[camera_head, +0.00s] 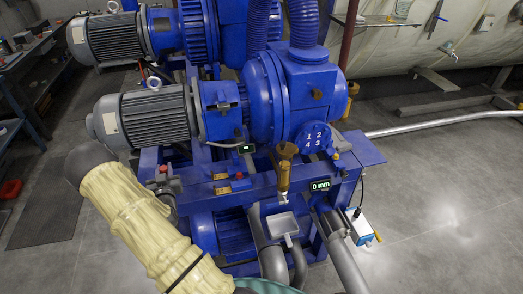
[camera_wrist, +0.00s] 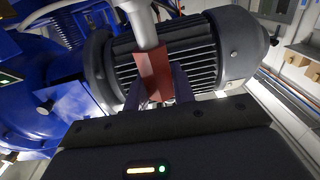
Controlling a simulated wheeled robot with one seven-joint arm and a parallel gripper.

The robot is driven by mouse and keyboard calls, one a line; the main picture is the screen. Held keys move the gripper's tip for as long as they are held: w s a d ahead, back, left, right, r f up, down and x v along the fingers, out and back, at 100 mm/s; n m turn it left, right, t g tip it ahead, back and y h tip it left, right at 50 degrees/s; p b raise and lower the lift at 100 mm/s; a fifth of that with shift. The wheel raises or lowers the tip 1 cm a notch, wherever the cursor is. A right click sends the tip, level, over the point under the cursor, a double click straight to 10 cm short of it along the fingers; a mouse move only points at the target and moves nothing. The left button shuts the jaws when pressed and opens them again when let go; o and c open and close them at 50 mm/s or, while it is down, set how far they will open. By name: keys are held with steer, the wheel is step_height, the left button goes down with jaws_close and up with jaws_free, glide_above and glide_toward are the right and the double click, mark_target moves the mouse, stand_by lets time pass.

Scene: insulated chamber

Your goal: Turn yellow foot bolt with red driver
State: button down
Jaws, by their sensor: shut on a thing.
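My gripper (camera_wrist: 166,90) is shut on the red driver (camera_wrist: 153,72), seen in the wrist view. The driver's red part sits between the two fingers, and a pale grey shaft runs from it past the top edge, so its tip is out of view. In the head view my gripper and the driver do not show. Small yellow-brown parts (camera_head: 222,190) sit on the blue frame (camera_head: 205,178) of the machine. I cannot tell which one is the yellow foot bolt.
A grey ribbed motor (camera_head: 147,118) lies on the blue frame; a ribbed grey motor (camera_wrist: 190,58) fills the wrist view behind the driver. A "0 mm" display (camera_head: 319,186) and a brass-coloured upright part (camera_head: 284,172) stand at the front. The floor (camera_head: 440,205) at right is mostly clear.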

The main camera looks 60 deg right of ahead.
steer(key=s+a+f+n+t+y+p, duration=0.1)
steer(key=a+n+t+y+p, duration=0.5)
steer(key=a, duration=2.6)
steer(key=n+y+p, duration=0.1)
steer(key=n+y, duration=0.2)
steer(key=y, duration=0.4)
steer(key=shift+a+f+n, duration=0.2)
steer(key=shift+n, duration=0.1)
steer(key=shift+s+d, duration=0.1)
